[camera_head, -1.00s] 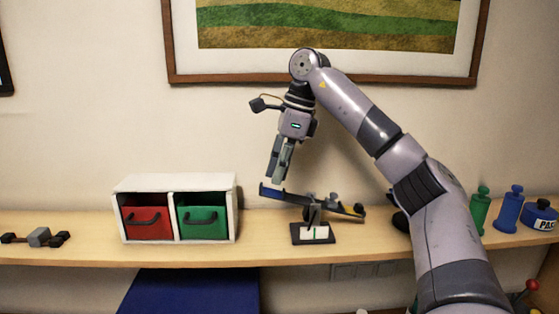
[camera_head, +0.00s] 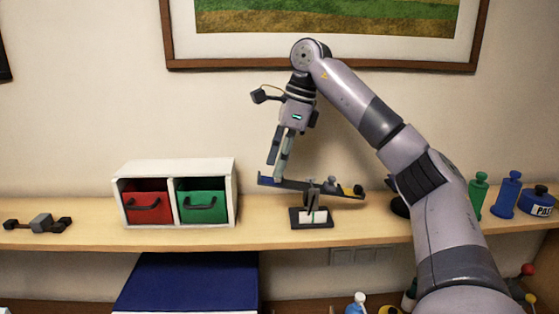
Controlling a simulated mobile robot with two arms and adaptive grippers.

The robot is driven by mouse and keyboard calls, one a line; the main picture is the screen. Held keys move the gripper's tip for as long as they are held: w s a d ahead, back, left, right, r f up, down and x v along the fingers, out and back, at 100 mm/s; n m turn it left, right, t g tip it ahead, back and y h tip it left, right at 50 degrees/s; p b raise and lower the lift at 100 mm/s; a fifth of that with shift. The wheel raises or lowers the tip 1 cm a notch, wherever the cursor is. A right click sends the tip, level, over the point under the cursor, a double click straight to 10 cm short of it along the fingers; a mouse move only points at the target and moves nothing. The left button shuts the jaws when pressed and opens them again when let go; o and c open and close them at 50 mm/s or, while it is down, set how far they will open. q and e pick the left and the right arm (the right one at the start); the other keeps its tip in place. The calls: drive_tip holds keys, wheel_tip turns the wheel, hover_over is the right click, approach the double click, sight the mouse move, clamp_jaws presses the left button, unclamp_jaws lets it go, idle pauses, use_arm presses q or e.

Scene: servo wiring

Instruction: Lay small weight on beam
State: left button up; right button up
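The beam (camera_head: 290,185) is a thin dark bar on a small black stand (camera_head: 310,218) on the wooden shelf. It tilts slightly, its blue left end higher than its right end. A small grey knob-shaped piece (camera_head: 332,181) is on its right half, and a yellow piece with a dark one (camera_head: 352,191) is near its right end. I cannot tell which piece is the small weight. My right gripper (camera_head: 275,165) points down just above the beam's blue left end. Its fingers look apart, with no object clearly visible between them. My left gripper is out of view.
A white box (camera_head: 176,164) with a red drawer (camera_head: 147,207) and a green drawer (camera_head: 202,206) stands left of the beam. Small dark and grey blocks (camera_head: 41,223) lie at far left. Green and blue (camera_head: 507,195) weights stand at right. The shelf between box and stand is clear.

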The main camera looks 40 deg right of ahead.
drive_tip(key=shift+r, duration=0.1)
drive_tip(key=v, duration=1.1)
drive_tip(key=shift+r, duration=0.35)
drive_tip(key=shift+s+d+f, duration=0.1)
drive_tip(key=shift+d, duration=0.05)
